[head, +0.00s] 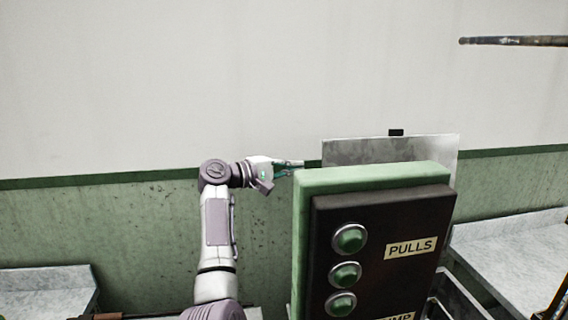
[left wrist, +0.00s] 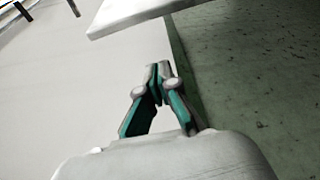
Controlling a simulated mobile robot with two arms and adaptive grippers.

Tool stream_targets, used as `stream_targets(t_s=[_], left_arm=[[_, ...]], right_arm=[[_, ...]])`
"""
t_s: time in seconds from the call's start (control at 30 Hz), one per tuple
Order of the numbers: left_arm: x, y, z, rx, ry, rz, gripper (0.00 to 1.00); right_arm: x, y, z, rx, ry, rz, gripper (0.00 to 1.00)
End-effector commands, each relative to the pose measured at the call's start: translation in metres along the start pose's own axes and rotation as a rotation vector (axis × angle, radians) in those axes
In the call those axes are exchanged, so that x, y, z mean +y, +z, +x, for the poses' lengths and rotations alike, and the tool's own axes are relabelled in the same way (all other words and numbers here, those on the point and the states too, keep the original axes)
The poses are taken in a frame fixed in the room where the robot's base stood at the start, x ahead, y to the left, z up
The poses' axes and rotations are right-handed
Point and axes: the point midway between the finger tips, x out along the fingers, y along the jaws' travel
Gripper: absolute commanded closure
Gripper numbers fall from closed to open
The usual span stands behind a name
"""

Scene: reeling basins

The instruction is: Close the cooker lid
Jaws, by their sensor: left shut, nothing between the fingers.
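The cooker lid appears to be the grey metal panel (head: 372,151) standing raised behind the control box in the head view, with a small dark piece on its top edge. Its lower part is hidden by the box. My left gripper (head: 301,164) is shut and empty, just left of the lid's left edge. In the left wrist view the shut fingertips (left wrist: 158,72) point toward a pale flat panel (left wrist: 130,12), likely the lid, with a visible gap. My right gripper is not in view.
A green control box (head: 302,235) with a dark face, several green buttons and a "PULLS" label stands in front of the lid. Pale counters stand at left (head: 45,285) and right (head: 510,250). A dark rod (head: 515,41) shows at upper right.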

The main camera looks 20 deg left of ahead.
Motion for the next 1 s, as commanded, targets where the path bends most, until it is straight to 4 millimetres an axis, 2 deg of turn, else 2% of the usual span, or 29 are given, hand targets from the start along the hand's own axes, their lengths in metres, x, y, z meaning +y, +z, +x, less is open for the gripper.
stream_targets(t_s=[0.1,0.3,0.7,1.0], left_arm=[[0.003,0.001,0.021,-0.001,-0.002,-0.003,1.00],[0.002,0.002,0.047,0.000,-0.001,-0.001,1.00],[0.000,0.034,0.033,0.002,-0.001,-0.001,1.00],[-0.001,0.037,0.032,0.002,-0.001,-0.001,1.00]], right_arm=[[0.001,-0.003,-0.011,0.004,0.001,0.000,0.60],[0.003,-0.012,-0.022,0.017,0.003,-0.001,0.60],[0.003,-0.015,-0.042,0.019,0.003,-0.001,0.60],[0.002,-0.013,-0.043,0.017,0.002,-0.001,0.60]])
